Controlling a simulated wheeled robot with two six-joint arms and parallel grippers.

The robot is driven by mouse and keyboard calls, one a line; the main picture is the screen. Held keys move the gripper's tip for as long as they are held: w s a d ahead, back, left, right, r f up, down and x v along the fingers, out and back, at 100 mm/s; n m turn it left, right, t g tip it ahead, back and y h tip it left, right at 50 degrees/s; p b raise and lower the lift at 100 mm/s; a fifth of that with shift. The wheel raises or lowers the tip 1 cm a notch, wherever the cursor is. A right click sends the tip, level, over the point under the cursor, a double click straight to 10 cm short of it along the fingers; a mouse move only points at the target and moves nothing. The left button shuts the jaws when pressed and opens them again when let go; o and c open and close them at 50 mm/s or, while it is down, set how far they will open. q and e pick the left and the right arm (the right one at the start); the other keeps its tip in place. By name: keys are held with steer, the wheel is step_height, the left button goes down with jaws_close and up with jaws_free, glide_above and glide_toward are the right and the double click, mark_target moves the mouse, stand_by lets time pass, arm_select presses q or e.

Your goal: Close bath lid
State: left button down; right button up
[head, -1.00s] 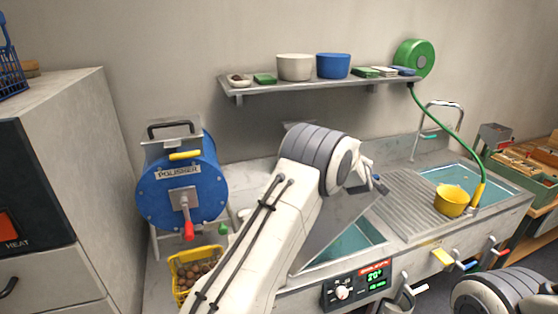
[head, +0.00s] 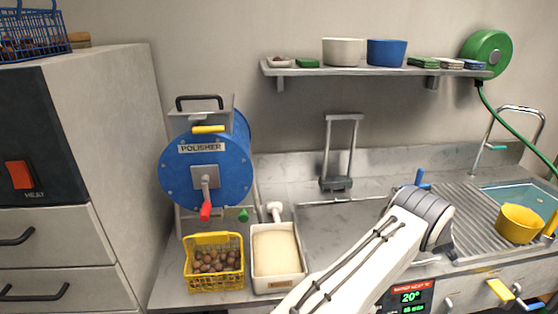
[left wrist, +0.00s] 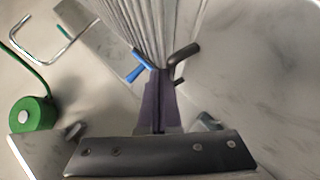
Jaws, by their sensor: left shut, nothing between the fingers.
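The bath lid (head: 340,230) is a grey metal panel in the head view. It looks flat over the bath, and no bath water shows around it. My left arm hides its front right part. In the left wrist view, the grey surface on the right (left wrist: 255,60) appears to be the lid, with a dark handle (left wrist: 185,57) at its edge. My left gripper (left wrist: 158,88) is shut and empty, its tips close to this handle; I cannot tell whether they touch. In the head view its fingers are mostly hidden behind the wrist. My right gripper is out of view.
A blue lever (head: 419,178) stands behind my left wrist. The ribbed drainboard (head: 475,215) and yellow pot (head: 520,223) are to the right. A yellow chestnut basket (head: 213,262), cream tub (head: 277,253) and blue polisher (head: 205,165) are to the left. A metal frame (head: 341,150) stands behind.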

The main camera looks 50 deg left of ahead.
arm_select(q)
steer(key=f, duration=0.1)
steer(key=f+b, duration=0.2)
steer(key=shift+w+d+f, duration=0.2)
steer(key=shift+w+d, duration=0.1)
steer(key=shift+d+f, duration=0.1)
steer(key=shift+f, duration=0.05)
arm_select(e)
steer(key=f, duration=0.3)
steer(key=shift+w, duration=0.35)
